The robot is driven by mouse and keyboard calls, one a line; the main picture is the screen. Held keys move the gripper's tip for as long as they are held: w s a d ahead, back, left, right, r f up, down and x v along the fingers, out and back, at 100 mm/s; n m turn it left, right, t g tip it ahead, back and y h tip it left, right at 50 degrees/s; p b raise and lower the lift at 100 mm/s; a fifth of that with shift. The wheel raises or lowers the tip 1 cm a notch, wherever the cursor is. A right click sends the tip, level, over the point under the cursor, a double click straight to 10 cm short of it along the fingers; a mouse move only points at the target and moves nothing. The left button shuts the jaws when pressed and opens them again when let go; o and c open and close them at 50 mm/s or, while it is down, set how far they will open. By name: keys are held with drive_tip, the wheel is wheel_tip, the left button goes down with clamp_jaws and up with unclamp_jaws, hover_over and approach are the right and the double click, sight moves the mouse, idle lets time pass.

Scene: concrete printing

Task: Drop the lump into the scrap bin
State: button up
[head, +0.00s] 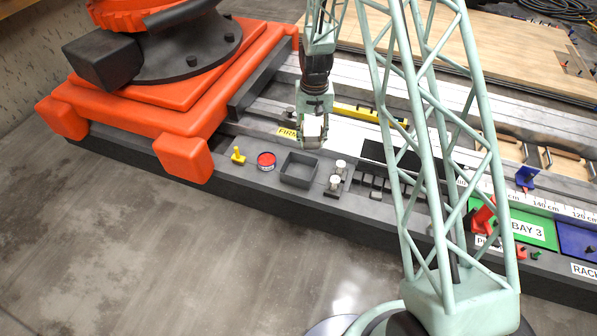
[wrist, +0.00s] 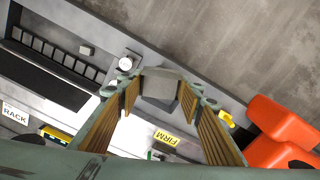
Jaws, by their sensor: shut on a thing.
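My gripper (head: 313,143) hangs above the near ledge of the rail bench in the head view. It is shut on a pale grey lump (head: 313,126), which sits between its fingers. In the wrist view the lump (wrist: 160,84) is a grey faceted block between the two ribbed fingers of my gripper (wrist: 161,92). The scrap bin appears to be the open dark grey square tray (head: 300,168) on the ledge, below and slightly left of the gripper in the head picture. The lump is apart from it. In the wrist view the lump and fingers largely hide the bin.
A pale green lattice column (head: 440,150) crosses the right foreground.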

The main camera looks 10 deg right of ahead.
drive_tip(key=w+f+m, duration=0.2)
drive_tip(key=w+f, duration=0.5)
drive_tip(key=f, duration=0.2)
drive_tip(key=w+f+m+p, duration=0.1)
drive_tip(key=w+f+m, duration=0.2)
drive_tip(key=w+f, duration=0.3)
wheel_tip(320, 180, down, 4)
drive_tip(key=shift+w, duration=0.4)
drive_tip(key=shift+f, duration=0.2)
drive_tip(key=shift+f+b, duration=0.4)
drive_tip(key=shift+f, duration=2.4)
drive_tip(key=o, duration=0.9)
drive_tip(key=shift+o, duration=0.2)
